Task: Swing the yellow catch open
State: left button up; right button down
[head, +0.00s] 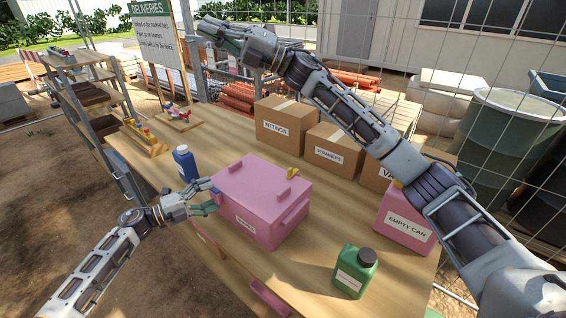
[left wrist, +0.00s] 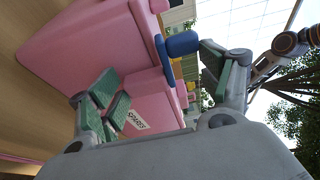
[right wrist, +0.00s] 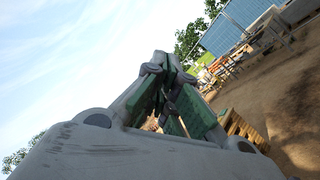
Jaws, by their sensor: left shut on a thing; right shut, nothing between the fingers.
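A pink box (head: 262,180) labelled SPARES stands on the wooden table. A small yellow catch (head: 292,172) shows at its far right top edge; a yellow bit (left wrist: 191,87) also shows in the left wrist view. My left gripper (head: 212,194) is at the box's left end, closed on a blue knob (left wrist: 181,44) at the box; its fingers stand well apart around it, and the exact contact is unclear. My right gripper (head: 218,32) is shut and empty, raised high near the sign, far from the box.
A blue bottle (head: 185,162) stands just behind my left gripper. A green bottle (head: 354,273) is near the front. My right forearm passes above the cardboard boxes. Bare tabletop lies between the SPARES box and green bottle.

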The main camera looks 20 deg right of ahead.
jog(key=w+d+r+m+t+h, duration=0.1)
jog(key=w+d+m+t+h, duration=0.6)
jog(key=w+m+t, duration=0.7)
jog(key=w+d+f+m+g+h, duration=0.1)
jog(key=w+d+f+m+h, duration=0.1)
jog(key=d+f+m+h, duration=0.25)
jog(key=w+d+f+m+g+h, duration=0.1)
jog(key=w+f+m+h, duration=0.1)
jog(key=f+m+h, duration=0.45)
jog(key=s+f+m+g, duration=0.4)
jog(key=f+g, duration=0.3)
jog(key=f, duration=0.5)
jog(key=s+d+f+g+h, duration=0.2)
jog(key=s+d+f+g, duration=0.1)
jog(key=s+f+g, duration=0.4)
jog(key=s+f, duration=0.2)
jog(key=s, duration=0.1)
jog(key=shift+s+d+f+m, duration=0.2)
jog(key=shift+s+d+m, duration=0.1)
jog(key=shift+s+d, duration=0.1)
